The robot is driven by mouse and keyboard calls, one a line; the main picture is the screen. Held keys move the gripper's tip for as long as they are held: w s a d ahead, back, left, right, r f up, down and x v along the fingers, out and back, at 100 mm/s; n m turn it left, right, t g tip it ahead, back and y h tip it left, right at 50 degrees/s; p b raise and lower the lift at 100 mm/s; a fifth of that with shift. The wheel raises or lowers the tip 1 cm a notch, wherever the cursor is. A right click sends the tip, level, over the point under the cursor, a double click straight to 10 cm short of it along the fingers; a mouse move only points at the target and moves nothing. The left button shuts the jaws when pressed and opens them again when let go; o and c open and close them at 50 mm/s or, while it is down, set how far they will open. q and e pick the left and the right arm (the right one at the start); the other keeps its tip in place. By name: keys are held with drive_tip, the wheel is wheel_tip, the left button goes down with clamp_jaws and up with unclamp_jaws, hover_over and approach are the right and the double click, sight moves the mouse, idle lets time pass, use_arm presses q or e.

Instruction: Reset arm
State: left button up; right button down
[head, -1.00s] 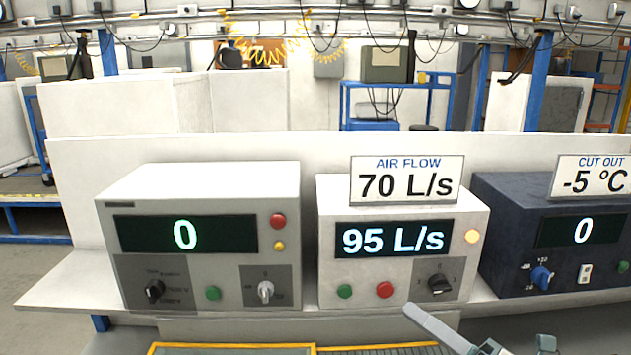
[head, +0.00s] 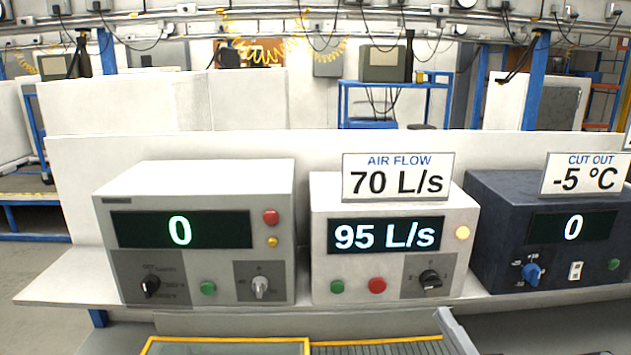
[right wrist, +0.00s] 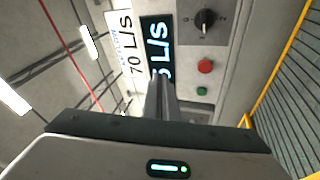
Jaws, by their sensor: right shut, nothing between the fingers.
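My right gripper (head: 452,328) shows at the bottom of the head view, below the middle box and in front of the shelf. In the right wrist view its fingers (right wrist: 160,95) are together with nothing between them. They are apart from the middle box (head: 318,265), which reads 95 L/s under an AIR FLOW 70 L/s sign (head: 398,178). That box has a green button (head: 337,286), a red button (head: 377,285) and a black knob (head: 430,281). The knob also shows in the right wrist view (right wrist: 206,18). My left gripper is not in view.
A grey box (head: 200,180) reading 0 stands left on the white shelf (head: 55,287). A dark blue box (head: 500,270) reading 0 stands right, with a CUT OUT -5 °C sign (head: 583,175). A yellow-edged tray (head: 230,339) lies below the shelf front.

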drive_tip(key=s+d+f+m+g+h, duration=0.2)
drive_tip(key=s+f+m+g+h, duration=0.1)
drive_tip(key=f+m, duration=0.3)
drive_tip(key=s+d+f+m+g+h, duration=0.2)
drive_tip(key=s+f+m+h, duration=0.15)
drive_tip(key=f, duration=0.45)
drive_tip(key=s+d+f+m+g+h, duration=0.2)
drive_tip(key=s+f+m+g, duration=0.15)
drive_tip(key=f, duration=0.45)
drive_tip(key=s+a+f+m+g+y, duration=0.15)
drive_tip(key=s+a+f+g, duration=0.35)
drive_tip(key=s, duration=0.5)
drive_tip(key=s+a+f+m+g+y, duration=0.1)
drive_tip(key=s+a+f+m+g, duration=0.2)
drive_tip(key=s+f, duration=0.6)
wheel_tip(320, 180, down, 33)
drive_tip(key=s+g+b, duration=0.2)
drive_tip(key=b, duration=0.5)
drive_tip(key=s+d+f+b, duration=0.2)
drive_tip(key=s+f+b, duration=0.1)
drive_tip(key=s+f, duration=0.6)
drive_tip(key=s+d+f+g+b, duration=0.1)
drive_tip(key=s+d+f+b, duration=0.1)
drive_tip(key=s+f, duration=0.7)
wheel_tip(320, 180, down, 7)
drive_tip(key=shift+s+r+n+b, duration=0.1)
drive_tip(key=shift+s+n+b, duration=0.1)
drive_tip(key=shift+n+b, duration=0.35)
